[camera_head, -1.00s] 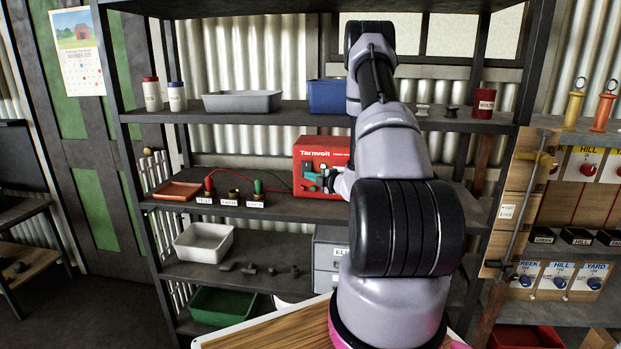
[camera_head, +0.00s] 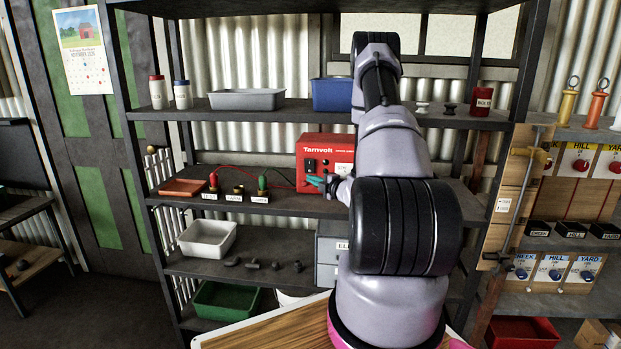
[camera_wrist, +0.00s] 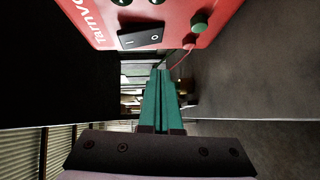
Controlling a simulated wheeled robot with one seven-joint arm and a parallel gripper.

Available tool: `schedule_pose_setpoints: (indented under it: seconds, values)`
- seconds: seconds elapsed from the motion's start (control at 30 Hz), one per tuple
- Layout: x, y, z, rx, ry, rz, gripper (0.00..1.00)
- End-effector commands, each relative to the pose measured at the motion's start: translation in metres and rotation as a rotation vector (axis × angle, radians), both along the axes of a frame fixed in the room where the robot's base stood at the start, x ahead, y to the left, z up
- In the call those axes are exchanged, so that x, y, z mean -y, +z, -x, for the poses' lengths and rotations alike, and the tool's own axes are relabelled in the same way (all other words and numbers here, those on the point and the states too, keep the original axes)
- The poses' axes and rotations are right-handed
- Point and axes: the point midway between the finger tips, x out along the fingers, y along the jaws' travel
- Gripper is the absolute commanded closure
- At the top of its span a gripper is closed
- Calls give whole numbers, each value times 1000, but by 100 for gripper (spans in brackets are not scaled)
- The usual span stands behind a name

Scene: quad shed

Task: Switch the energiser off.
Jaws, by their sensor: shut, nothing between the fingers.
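The energiser (camera_head: 313,146) is a red box marked Tarnvolt on the middle shelf. Its black rocker switch (camera_wrist: 141,38), marked I and O, shows in the wrist view at the top; I cannot tell which side is pressed in. In the head view the switch area (camera_head: 310,164) shows small and dark. My gripper (camera_head: 315,183) has teal fingers and is shut and empty, in front of the energiser's lower face. In the wrist view the closed fingers (camera_wrist: 160,75) lie below the switch in the picture, apart from it.
Left of the energiser on the shelf (camera_head: 290,205) stand labelled posts with red and green clips (camera_head: 262,183) and an orange tray (camera_head: 183,187). The upper shelf holds a grey bin (camera_head: 247,99) and a blue bin (camera_head: 332,94). A switch board (camera_head: 575,160) stands at the right.

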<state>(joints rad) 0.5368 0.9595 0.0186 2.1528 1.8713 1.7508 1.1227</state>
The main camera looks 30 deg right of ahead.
Motion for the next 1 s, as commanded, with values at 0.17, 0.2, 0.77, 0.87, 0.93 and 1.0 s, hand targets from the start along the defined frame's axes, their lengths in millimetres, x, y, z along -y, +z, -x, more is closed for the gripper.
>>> schedule_pose_setpoints:
  seconds: [0.17,0.2,0.77,0.87,0.93,1.0]
  values:
    - [7,-4,25,-3,-4,-2,100]
    - [8,-5,31,-3,-4,-1,100]
    - [20,-13,93,0,-2,-1,100]
    - [20,-13,93,0,-1,-1,100]
    - [20,-14,93,0,-1,-1,100]
    - [20,-14,93,0,-1,0,100]
